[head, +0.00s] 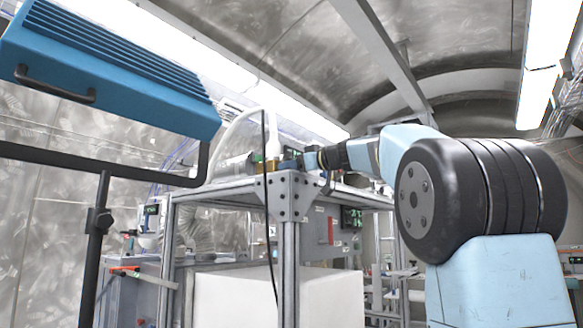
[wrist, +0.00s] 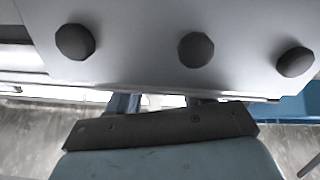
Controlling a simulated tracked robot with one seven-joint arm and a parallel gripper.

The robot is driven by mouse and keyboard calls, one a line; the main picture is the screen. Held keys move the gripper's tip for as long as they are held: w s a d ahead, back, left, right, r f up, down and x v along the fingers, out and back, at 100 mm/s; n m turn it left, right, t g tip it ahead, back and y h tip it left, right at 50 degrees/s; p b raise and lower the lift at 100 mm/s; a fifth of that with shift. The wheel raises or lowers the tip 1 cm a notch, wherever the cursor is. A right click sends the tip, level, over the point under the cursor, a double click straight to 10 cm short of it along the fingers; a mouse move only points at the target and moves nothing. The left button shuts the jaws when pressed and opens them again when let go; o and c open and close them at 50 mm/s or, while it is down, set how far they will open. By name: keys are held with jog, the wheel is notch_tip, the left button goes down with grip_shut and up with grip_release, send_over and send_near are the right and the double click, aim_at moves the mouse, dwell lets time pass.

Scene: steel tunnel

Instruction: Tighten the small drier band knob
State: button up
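In the head view my gripper (head: 297,160) is at the top corner of a metal frame stand, beside small brass and blue parts (head: 264,166). In the wrist view two dark blue-grey fingers (wrist: 160,102) stand apart, with a bright gap between them. Their tips are hidden behind a grey plate, so I cannot tell whether they touch or hold anything. I cannot make out the small drier band knob in either view; it may be hidden or too small to tell.
A grey corner plate (head: 290,195) with several dark bolts joins the stand's post and rails. A grey plate (wrist: 120,25) with three dark round heads fills the upper wrist view. A clear dome (head: 237,146) stands behind.

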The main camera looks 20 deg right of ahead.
jog(key=c, duration=0.6)
jog(key=shift+a, duration=0.25)
jog(key=shift+c, duration=0.4)
jog(key=shift+d, duration=0.15)
jog(key=shift+d+m, duration=0.15)
jog(key=shift+m, duration=2.65)
jog(key=o, duration=1.1)
jog(key=shift+c, duration=0.2)
